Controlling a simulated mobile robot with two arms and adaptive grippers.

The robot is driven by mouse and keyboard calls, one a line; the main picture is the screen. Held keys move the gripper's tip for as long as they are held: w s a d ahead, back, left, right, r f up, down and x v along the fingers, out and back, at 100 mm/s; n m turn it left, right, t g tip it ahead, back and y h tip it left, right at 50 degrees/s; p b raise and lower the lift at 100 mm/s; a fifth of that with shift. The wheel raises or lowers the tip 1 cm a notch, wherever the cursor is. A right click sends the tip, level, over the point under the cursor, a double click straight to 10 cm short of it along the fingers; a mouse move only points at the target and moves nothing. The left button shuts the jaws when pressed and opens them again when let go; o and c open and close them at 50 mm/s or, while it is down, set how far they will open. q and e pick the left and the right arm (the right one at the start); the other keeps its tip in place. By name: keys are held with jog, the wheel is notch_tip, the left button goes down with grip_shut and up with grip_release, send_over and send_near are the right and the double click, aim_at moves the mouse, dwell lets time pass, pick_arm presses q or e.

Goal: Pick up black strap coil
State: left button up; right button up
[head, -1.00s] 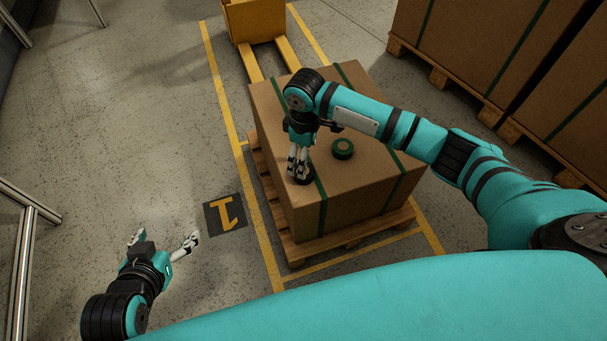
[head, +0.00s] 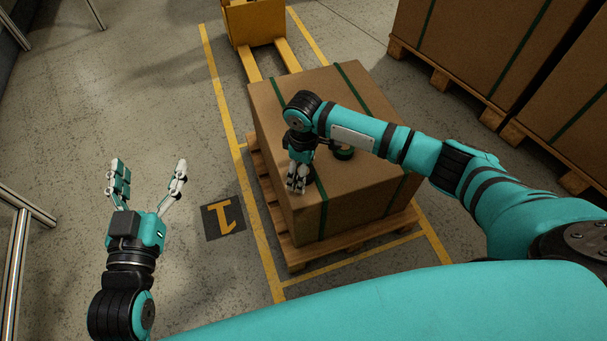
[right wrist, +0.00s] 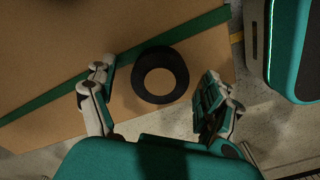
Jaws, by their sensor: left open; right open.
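The black strap coil (right wrist: 140,80) is a dark ring lying flat on the cardboard box (head: 351,197), near its edge and beside a green strap. In the right wrist view it lies between the spread fingers of my right gripper (right wrist: 156,77), with visible gaps on both sides. In the head view my right gripper (head: 299,184) points down over the box's near-left part. Its fingers hide most of the coil there. My left gripper (head: 149,172) is open and empty over the floor, left of the box.
A green coil (head: 343,153) sits on the box, partly hidden by my right arm. The box stands on a wooden pallet (head: 345,248), with a yellow pallet truck (head: 254,22) behind. Large strapped boxes (head: 480,45) stand at right. Metal rails (head: 20,250) are at far left.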

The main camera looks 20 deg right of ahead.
jog(key=c, duration=1.3)
